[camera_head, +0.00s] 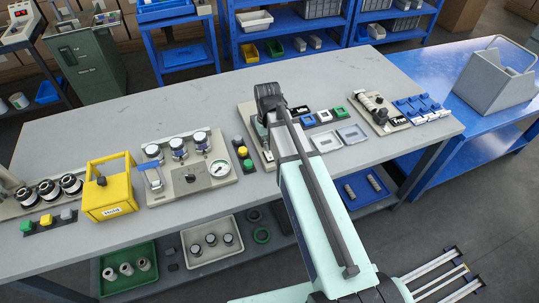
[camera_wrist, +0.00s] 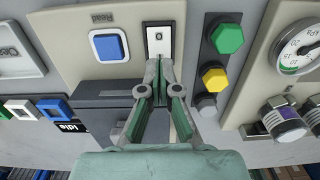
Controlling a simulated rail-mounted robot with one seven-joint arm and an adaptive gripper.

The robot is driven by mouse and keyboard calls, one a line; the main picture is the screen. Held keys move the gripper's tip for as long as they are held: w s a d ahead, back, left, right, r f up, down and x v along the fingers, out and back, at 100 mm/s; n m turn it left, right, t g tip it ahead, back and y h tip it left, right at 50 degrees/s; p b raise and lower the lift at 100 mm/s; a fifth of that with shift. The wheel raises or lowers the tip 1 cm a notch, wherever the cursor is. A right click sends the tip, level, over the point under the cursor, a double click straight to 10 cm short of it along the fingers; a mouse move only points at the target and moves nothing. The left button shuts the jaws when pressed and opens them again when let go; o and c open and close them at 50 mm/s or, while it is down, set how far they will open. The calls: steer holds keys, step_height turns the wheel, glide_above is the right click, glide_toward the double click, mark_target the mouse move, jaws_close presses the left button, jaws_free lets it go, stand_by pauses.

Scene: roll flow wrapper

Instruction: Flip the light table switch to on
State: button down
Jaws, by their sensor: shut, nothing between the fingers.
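A white rocker switch (camera_wrist: 158,36) marked 0 sits on a beige panel (camera_wrist: 70,40) in the wrist view, which shows the panel upside down. I take it for the light table switch. My gripper (camera_wrist: 160,64) is shut and empty, its fingertips at the edge of the switch nearest me. I cannot tell whether they touch it. In the head view my gripper (camera_head: 268,100) is over the beige unit at the middle of the table, and my arm hides the switch there.
A blue square button (camera_wrist: 108,45) labelled Read sits left of the switch in the wrist view. A button strip with green (camera_wrist: 228,38) and yellow buttons stands to its right. In the head view a gauge panel (camera_head: 195,178) and a yellow box (camera_head: 110,190) stand further left.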

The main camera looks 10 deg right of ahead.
steer(key=shift+f+b, duration=0.5)
steer(key=shift+f, duration=0.65)
stand_by(0.5)
steer(key=shift+r, duration=0.2)
steer(key=shift+r+p, duration=2.55)
steer(key=shift+r, duration=0.85)
